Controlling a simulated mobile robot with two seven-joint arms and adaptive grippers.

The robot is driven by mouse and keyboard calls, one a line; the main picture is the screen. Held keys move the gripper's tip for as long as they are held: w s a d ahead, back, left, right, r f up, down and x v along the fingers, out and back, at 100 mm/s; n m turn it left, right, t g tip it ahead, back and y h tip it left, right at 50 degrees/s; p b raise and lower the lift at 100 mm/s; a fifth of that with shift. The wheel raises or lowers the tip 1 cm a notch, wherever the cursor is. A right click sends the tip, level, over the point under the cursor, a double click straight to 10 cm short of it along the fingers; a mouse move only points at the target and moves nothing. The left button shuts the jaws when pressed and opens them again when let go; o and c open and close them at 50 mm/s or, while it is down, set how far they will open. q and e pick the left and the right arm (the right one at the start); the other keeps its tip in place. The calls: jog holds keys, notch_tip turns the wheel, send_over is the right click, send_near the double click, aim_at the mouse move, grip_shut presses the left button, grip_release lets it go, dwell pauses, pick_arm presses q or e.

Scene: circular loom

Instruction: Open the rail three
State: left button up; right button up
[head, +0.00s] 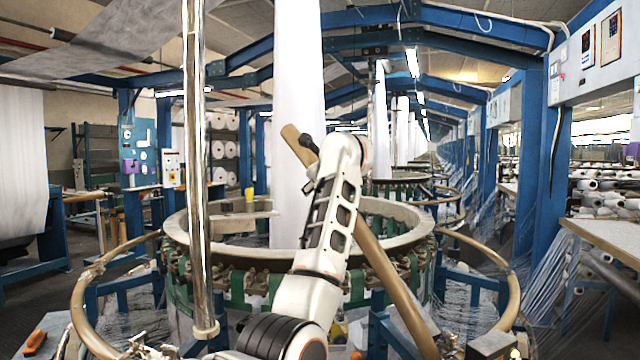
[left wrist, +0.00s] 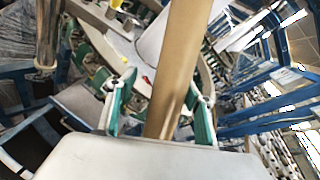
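A brown rail (head: 390,272) slants across the middle of the head view, from lower right up to its upper left end in front of the white fabric column. My left arm crosses in front of part of it. My left gripper (head: 308,158) is near the rail's upper end, its fingers mostly hidden there. In the left wrist view, my left gripper (left wrist: 163,88) has its green-padded fingers apart, one on each side of the brown rail (left wrist: 178,62). A gap shows at the left finger; contact at the right one is unclear. My right gripper is out of view.
The round loom ring (head: 190,245) stands behind my arm. Curved brown rails flank it at left (head: 92,275) and right (head: 505,275). A shiny vertical pole (head: 195,150) stands left of my arm. A table (head: 610,235) is at right.

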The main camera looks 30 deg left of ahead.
pick_arm(q)
notch_tip(320, 180, up, 10)
jog(key=shift+r, duration=0.1)
dwell(0.7)
dwell(0.5)
